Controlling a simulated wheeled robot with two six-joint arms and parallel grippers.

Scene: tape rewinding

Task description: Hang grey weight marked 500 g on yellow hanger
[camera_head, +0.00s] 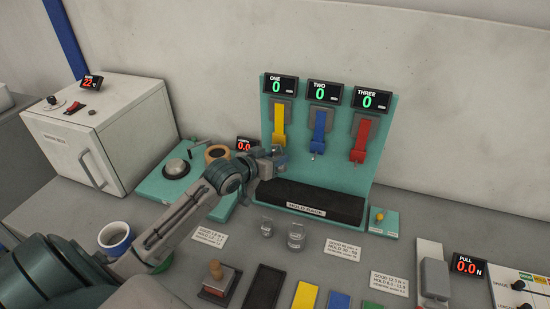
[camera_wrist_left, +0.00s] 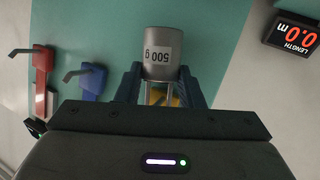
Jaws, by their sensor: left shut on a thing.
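The grey weight (camera_wrist_left: 165,62) with an upside-down "500 g" label is between the fingertips of my left gripper (camera_wrist_left: 165,88) in the left wrist view. The gripper is shut on it near its wire loop. In the head view my left gripper (camera_head: 272,163) is at the lower end of the yellow hanger (camera_head: 278,122), under display ONE. Some yellow (camera_wrist_left: 158,98) shows between the fingers in the wrist view. Whether the loop touches the hanger's hook cannot be told. The weight is largely hidden by the gripper in the head view. My right gripper is not in view.
A blue hanger (camera_head: 319,130) and a red hanger (camera_head: 361,140) are on the same teal board (camera_head: 340,175). A black padded rack (camera_head: 310,200) lies below. Two other weights (camera_head: 266,228) (camera_head: 296,236) stand on the table in front. A white box (camera_head: 105,135) stands left.

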